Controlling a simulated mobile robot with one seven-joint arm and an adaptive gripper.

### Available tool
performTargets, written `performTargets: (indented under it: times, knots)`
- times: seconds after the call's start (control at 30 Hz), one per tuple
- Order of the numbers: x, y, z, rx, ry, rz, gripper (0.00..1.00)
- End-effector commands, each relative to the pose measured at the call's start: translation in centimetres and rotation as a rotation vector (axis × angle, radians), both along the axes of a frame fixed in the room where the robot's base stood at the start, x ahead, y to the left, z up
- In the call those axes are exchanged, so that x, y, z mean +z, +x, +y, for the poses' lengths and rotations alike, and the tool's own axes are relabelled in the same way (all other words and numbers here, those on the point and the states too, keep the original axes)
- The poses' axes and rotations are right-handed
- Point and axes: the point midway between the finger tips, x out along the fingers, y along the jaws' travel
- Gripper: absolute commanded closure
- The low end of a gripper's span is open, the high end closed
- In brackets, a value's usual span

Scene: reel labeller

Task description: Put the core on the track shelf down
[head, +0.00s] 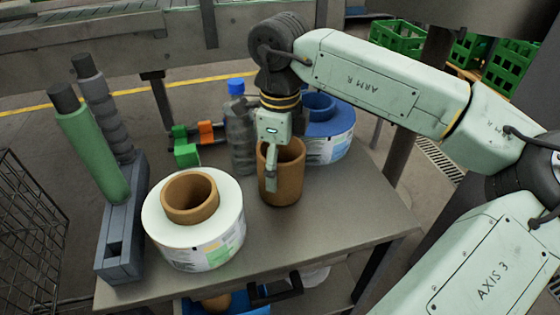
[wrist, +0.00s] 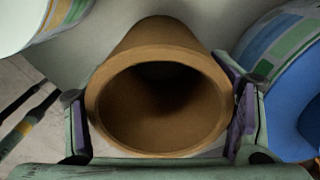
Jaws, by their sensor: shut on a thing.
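The core is a brown cardboard tube (head: 287,182), upright and open at the top, at the right of the grey worktable (head: 330,222). In the wrist view the core (wrist: 158,52) fills the middle, its open end facing the camera. My gripper (head: 271,172) comes down from above and is shut on the core. In the wrist view the fingers of my gripper (wrist: 160,122) press on opposite sides of its rim. The core's foot is at or just above the tabletop; I cannot tell if it touches. I cannot make out which surface is the track shelf.
A white reel with a brown core (head: 198,238) stands front left of the held core. A blue reel (head: 335,140) is close behind right, a clear bottle (head: 240,145) behind left. Green and orange blocks (head: 188,154) and a grey holder with rollers (head: 118,245) stand left.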

Motion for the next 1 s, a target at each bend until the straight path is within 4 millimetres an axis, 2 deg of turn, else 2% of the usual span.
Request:
performTargets:
  times: [0.1,0.13,0.4,0.77,0.87,1.0]
  knots:
    - [-0.5,0.0,0.0,0.0,0.0,0.0,0.59]
    - [-0.4,0.0,0.0,0.0,0.0,0.0,0.24]
    - [-0.3,0.0,0.0,0.0,0.0,0.0,0.06]
    - [-0.1,0.0,0.0,0.0,0.0,0.0,0.05]
    - [0.5,0.0,0.0,0.0,0.0,-0.001,0.05]
    - [2.7,0.1,0.0,-0.001,-0.001,-0.003,0.05]
